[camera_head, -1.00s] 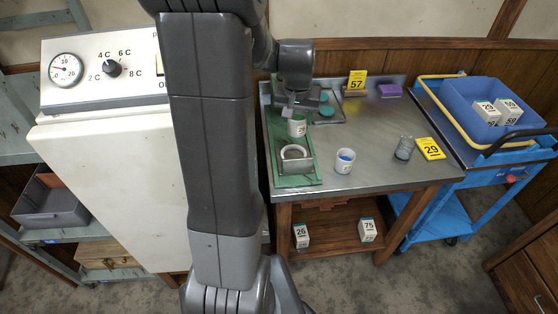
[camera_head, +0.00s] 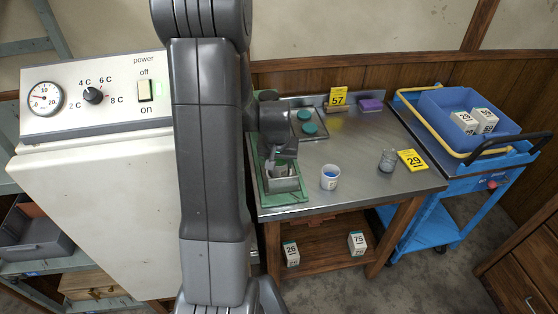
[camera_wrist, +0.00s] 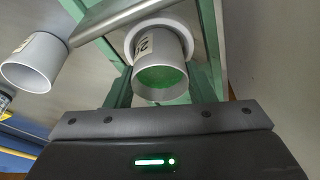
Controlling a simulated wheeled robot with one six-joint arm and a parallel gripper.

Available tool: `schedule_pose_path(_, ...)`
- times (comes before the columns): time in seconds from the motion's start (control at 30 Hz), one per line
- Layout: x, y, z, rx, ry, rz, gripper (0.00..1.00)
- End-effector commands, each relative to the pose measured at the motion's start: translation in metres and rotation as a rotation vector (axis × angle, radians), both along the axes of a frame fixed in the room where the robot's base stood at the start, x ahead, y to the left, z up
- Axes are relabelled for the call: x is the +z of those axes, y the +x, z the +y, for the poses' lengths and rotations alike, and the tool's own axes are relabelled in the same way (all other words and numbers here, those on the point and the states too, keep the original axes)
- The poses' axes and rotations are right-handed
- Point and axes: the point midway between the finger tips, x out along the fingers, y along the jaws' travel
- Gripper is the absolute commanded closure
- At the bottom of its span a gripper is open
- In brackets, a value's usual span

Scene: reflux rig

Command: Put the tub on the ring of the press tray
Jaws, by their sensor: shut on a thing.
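The white tub (camera_wrist: 163,62) with green contents and a dark number label is between the fingers of my gripper (camera_wrist: 162,86), which is shut on it. The pale ring (camera_wrist: 132,38) of the press tray shows just behind the tub's base in the wrist view. In the head view my gripper (camera_head: 279,164) is over the front part of the green press tray (camera_head: 288,199), at the ring. The tub is mostly hidden there by my arm and gripper. I cannot tell whether its base touches the ring.
A white tub with blue contents (camera_head: 330,177) stands right of the tray. A glass beaker (camera_head: 388,160) and yellow 29 sign (camera_head: 411,160) are further right. Teal discs (camera_head: 310,128) lie behind. The metal tabletop (camera_head: 355,190) is clear in front of the beaker.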

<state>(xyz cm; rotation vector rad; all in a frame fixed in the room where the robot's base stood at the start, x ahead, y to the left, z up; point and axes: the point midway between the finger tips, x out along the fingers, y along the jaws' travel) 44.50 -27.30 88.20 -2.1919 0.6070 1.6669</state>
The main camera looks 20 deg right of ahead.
Motion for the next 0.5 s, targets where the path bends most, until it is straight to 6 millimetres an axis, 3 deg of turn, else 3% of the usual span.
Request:
schedule_pose_path(0.27, -0.0035, 0.0000, 0.0000, 0.000, 0.000, 0.000, 0.76)
schedule_pose_path(0.3, -0.0036, 0.0001, 0.0000, 0.000, 0.000, 0.000, 0.49)
schedule_pose_path(0.4, -0.0025, 0.0000, 0.0000, 0.000, 0.000, 0.000, 0.30)
schedule_pose_path(0.5, -0.0025, 0.0001, 0.0000, 0.000, 0.000, 0.000, 0.30)
